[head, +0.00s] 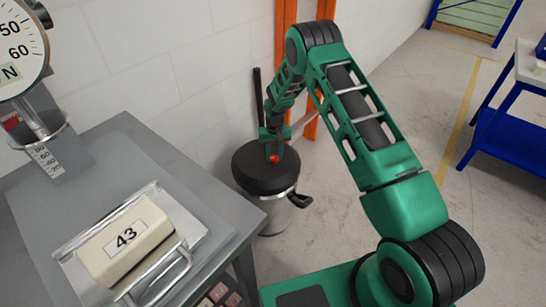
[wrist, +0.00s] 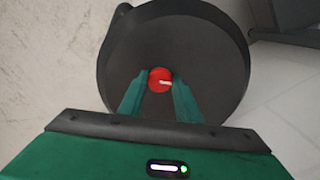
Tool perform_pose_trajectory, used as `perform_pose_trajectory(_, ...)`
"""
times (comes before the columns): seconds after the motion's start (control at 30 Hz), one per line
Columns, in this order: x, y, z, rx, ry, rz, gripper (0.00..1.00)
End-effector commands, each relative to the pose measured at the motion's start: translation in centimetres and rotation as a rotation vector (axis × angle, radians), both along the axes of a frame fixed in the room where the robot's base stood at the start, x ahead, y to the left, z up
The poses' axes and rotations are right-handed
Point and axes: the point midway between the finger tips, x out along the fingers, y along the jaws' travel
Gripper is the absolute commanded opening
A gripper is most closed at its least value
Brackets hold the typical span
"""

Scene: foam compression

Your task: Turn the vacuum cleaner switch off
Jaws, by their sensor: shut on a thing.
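The vacuum cleaner (head: 262,177) stands on the floor beside the grey bench, with a round black lid and a metallic body. Its black lid (wrist: 215,60) fills the middle of the wrist view. The switch is a round red knob (wrist: 160,79) with a white mark that points right in the wrist view; it also shows as a small red spot in the head view (head: 274,159). My gripper (wrist: 159,84) reaches down over the lid, its two green fingers shut on the knob from either side. The fingertips partly hide the knob's sides.
A grey bench (head: 190,165) at the left carries a metal tray with a foam block (head: 125,242) marked 43 and a dial gauge (head: 22,50). Orange posts (head: 287,30) stand behind the vacuum cleaner against the white wall. Open floor lies to the right, before a blue table (head: 505,130).

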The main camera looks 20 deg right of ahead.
Motion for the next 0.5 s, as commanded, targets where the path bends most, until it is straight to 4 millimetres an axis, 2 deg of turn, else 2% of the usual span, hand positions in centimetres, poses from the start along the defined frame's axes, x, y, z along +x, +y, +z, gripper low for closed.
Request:
perform_pose_trajectory(0.27, -0.09, 0.04, -0.04, 0.000, 0.002, 0.001, 0.08)
perform_pose_trajectory(0.3, -0.09, 0.04, -0.04, 0.000, 0.002, 0.001, 0.38)
perform_pose_trajectory(0.33, -0.10, 0.03, -0.04, 0.000, 0.002, 0.001, 0.45)
perform_pose_trajectory(0.37, -0.09, 0.03, -0.03, 0.000, 0.002, 0.001, 0.49)
perform_pose_trajectory(0.5, -0.04, 0.02, -0.02, 0.000, 0.001, 0.000, 0.49)
